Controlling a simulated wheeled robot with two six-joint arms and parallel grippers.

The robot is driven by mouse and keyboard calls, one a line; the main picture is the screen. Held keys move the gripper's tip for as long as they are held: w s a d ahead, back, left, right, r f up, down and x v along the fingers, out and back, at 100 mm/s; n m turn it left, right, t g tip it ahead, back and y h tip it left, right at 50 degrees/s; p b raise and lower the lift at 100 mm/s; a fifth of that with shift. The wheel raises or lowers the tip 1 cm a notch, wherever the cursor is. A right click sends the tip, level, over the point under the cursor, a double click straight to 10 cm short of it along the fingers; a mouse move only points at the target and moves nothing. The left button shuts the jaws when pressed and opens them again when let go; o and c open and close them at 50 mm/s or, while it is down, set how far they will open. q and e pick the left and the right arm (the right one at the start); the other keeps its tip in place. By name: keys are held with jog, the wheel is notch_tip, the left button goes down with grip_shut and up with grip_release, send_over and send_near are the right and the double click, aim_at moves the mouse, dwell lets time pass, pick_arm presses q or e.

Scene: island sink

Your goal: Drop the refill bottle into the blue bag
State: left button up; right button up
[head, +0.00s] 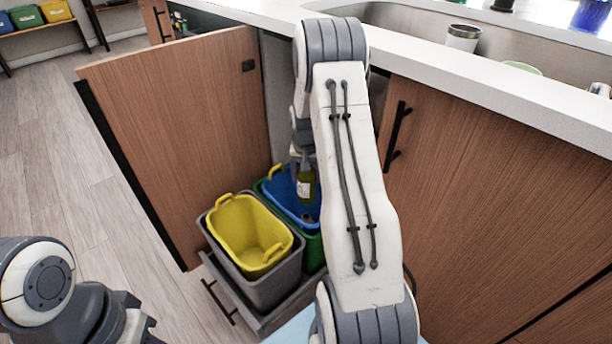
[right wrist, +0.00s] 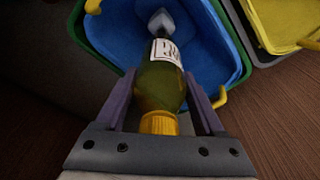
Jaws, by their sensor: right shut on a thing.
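The refill bottle is olive-green with a white label and a yellow cap. It hangs roughly upright, cap up, in the head view (head: 305,189) and fills the middle of the right wrist view (right wrist: 160,88). My right gripper (right wrist: 161,108) is shut on it, with a finger on each side near the cap end. The blue bag (head: 277,188) lines a green bin in the open cabinet. The bottle is over the bag's opening, its lower end overlapping the blue interior (right wrist: 213,55). I cannot tell how deep it reaches.
A yellow-lined grey bin (head: 222,225) stands beside the blue one on the pulled-out drawer. The open cabinet door (head: 180,130) is to the left. The counter edge (head: 480,85) and sink are to the right. A small pale object (right wrist: 160,20) shows inside the blue bag.

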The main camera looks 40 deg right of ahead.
jog(key=o, duration=1.5)
jog(key=r+p, duration=0.1)
jog(key=r, duration=0.2)
jog(key=r+p, duration=0.1)
jog(key=r, duration=0.3)
jog(key=s+a+r+p, duration=0.1)
jog(key=r+p, duration=0.1)
jog(key=r, duration=0.1)
jog(key=shift+r, duration=0.25)
